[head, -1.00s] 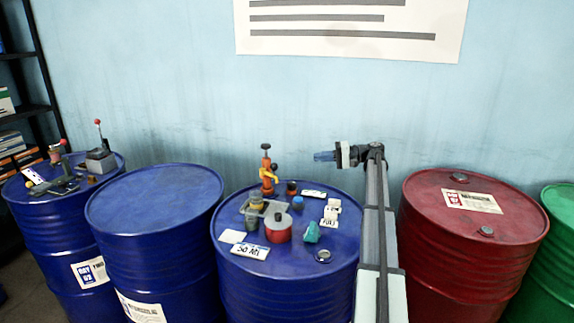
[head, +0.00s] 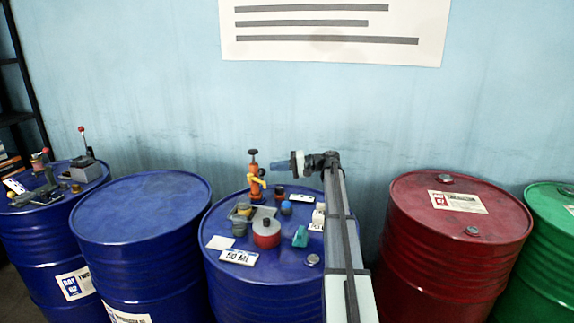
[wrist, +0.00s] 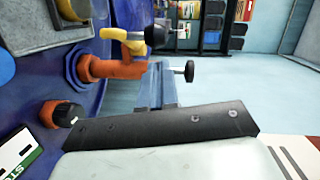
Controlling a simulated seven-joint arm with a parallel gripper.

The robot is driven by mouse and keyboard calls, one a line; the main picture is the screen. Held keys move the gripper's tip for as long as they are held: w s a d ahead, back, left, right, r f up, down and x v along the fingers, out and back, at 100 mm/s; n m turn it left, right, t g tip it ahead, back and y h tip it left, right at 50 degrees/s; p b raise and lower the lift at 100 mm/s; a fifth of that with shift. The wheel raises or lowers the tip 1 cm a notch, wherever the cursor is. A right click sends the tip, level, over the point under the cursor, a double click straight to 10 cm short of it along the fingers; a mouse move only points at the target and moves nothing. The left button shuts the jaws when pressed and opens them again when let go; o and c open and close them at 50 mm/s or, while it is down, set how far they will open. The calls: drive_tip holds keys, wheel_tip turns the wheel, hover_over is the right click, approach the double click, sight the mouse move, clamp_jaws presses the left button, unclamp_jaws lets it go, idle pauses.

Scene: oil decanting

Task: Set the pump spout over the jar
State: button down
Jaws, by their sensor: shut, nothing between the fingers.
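The orange pump (head: 255,184) with a black top knob stands upright at the back of the middle blue drum.
A red-and-grey can (head: 266,234), a grey-green jar (head: 239,228), a teal object (head: 300,236), dark and blue caps and white labels crowd the middle drum (head: 225,275). The left blue drum (head: 145,200) has a bare top. A red drum (head: 410,205) stands at the right.

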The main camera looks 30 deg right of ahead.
sight(264, 172)
drive_tip(key=shift+s+a+f, duration=0.15)
drive_tip(key=shift+a, duration=0.65)
drive_tip(key=shift+s, duration=0.1)
drive_tip(key=shift+s+a+m+t+h, duration=0.55)
drive_tip(key=shift+a+m+t+h, duration=0.15)
drive_tip(key=shift+m+t+h, duration=0.15)
drive_tip(key=shift+s+a+m+t+h, duration=0.55)
drive_tip(key=shift+a+m+t+h, duration=0.2)
drive_tip(key=shift+m+t, duration=0.15)
drive_tip(key=a+m+t+h, duration=0.3)
drive_tip(key=a+m+h, duration=0.4)
drive_tip(key=h, duration=0.2)
drive_tip(key=shift+w+a+t+h, duration=0.15)
drive_tip(key=shift+a+t+h, duration=0.15)
drive_tip(key=shift+a+t, duration=0.1)
